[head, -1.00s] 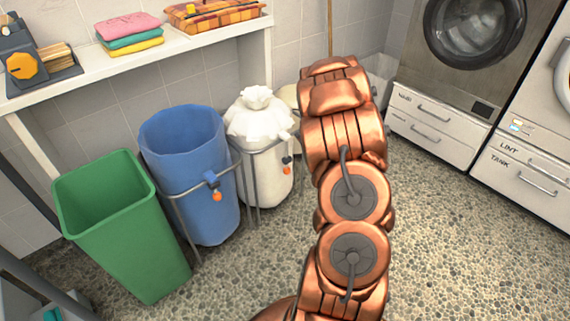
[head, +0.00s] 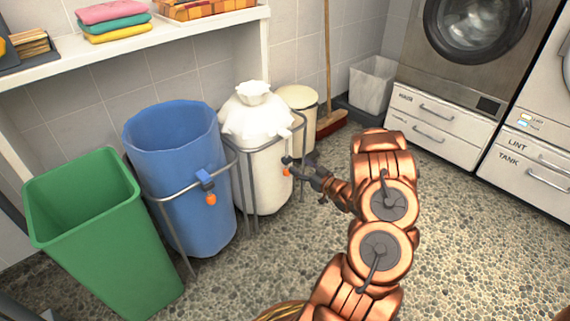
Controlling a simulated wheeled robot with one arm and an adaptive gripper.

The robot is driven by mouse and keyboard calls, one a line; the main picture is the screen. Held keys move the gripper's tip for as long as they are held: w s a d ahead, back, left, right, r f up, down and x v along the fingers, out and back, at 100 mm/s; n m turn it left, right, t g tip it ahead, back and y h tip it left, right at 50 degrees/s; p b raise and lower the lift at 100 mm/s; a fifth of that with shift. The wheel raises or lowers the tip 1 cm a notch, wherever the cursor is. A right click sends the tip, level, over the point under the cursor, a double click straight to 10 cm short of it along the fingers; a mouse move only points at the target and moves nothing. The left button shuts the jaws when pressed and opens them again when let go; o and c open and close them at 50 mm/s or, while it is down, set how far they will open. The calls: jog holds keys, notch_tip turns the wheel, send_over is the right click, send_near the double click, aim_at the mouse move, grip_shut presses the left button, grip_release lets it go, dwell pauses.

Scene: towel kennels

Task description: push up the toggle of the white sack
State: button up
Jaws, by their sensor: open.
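The white sack (head: 257,137) stands in a grey metal frame, its top gathered into a closed knot. Its toggle (head: 287,160) is a small dark piece on the frame's right front, with an orange end (head: 287,172) hanging below it. My gripper (head: 304,169) is just right of the toggle, reaching left toward it from my copper arm. It is small in this view, and I cannot tell whether it touches the toggle.
A blue bin-like sack (head: 178,190) with its own toggle (head: 206,181) stands left of the white sack. A green bin (head: 100,235) is farther left. Behind are a cream bin (head: 299,103), a broom (head: 328,119) and a washer (head: 475,40). The pebbled floor at right is clear.

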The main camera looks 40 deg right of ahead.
aim_at(290, 160)
jog(key=shift+s+a+f+t, duration=0.1)
jog(key=shift+a+f+t, duration=0.05)
jog(key=shift+f+t, duration=0.15)
jog(key=shift+w+b, duration=1.3)
jog(key=shift+w, duration=2.5)
grip_shut()
